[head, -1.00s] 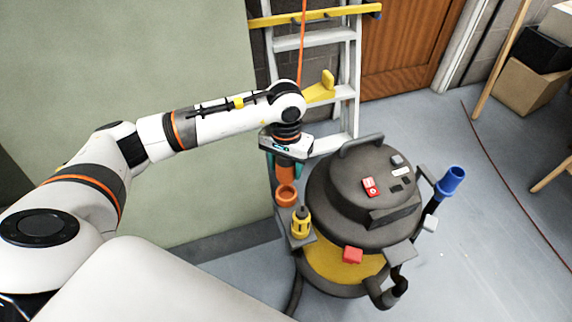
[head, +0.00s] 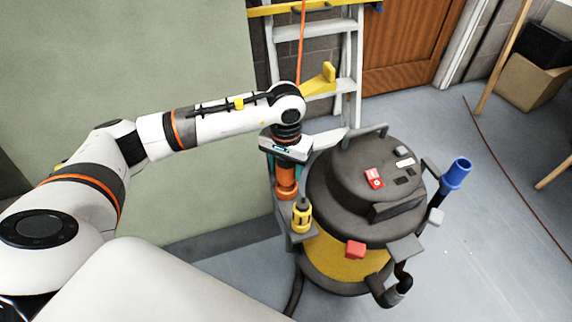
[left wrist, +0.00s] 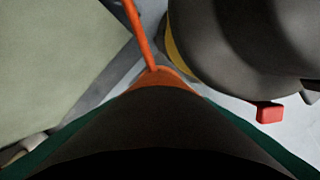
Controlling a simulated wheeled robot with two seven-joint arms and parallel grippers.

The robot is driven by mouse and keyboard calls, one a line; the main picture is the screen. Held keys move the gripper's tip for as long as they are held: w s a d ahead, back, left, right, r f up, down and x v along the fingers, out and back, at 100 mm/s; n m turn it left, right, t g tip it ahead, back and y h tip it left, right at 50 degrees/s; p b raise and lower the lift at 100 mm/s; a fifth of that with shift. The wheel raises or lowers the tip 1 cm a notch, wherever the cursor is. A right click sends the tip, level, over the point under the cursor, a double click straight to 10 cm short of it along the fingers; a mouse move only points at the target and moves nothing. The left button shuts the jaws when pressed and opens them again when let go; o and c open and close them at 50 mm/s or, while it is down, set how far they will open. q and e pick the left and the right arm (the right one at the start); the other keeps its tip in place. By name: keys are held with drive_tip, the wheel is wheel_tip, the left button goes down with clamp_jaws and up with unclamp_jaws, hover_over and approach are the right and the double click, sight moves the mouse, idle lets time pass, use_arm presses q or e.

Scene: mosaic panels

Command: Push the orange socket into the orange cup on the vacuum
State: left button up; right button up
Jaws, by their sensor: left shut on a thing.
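The vacuum (head: 345,215) is a dark grey drum with a yellow band, standing right of my left gripper (head: 286,163). This gripper points down at the vacuum's left side, shut on the orange socket (head: 286,173). The orange cup (head: 287,190) is directly below, and the socket's lower end meets it with no gap visible. The cup's opening is hidden, so I cannot tell how deep the socket sits. In the left wrist view, a dark shape fills the foreground, with an orange edge (left wrist: 160,76) beyond it. My right gripper is out of view.
A yellow-and-black piece (head: 302,217) stands close beside the cup. A red block (head: 355,249) and a blue cup (head: 457,174) are on the vacuum's other sides. A ladder (head: 315,70) and orange cable (head: 302,45) are behind. Floor at right is mostly clear.

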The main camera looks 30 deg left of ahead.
use_arm(q)
drive_tip(key=shift+f, duration=0.2)
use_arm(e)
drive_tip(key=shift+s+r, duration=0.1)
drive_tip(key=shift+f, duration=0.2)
use_arm(q)
drive_tip(key=shift+b, duration=0.35)
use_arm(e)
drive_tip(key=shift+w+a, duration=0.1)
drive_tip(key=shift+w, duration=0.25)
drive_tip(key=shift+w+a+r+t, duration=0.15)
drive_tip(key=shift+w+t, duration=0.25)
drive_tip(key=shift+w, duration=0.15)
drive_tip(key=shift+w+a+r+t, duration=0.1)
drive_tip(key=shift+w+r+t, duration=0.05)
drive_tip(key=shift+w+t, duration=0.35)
use_arm(q)
drive_tip(key=shift+b, duration=0.3)
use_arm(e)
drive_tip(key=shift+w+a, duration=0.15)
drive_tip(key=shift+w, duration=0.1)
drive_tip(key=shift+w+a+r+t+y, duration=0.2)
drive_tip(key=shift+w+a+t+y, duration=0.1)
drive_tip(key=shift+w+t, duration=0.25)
use_arm(q)
drive_tip(key=shift+f, duration=0.1)
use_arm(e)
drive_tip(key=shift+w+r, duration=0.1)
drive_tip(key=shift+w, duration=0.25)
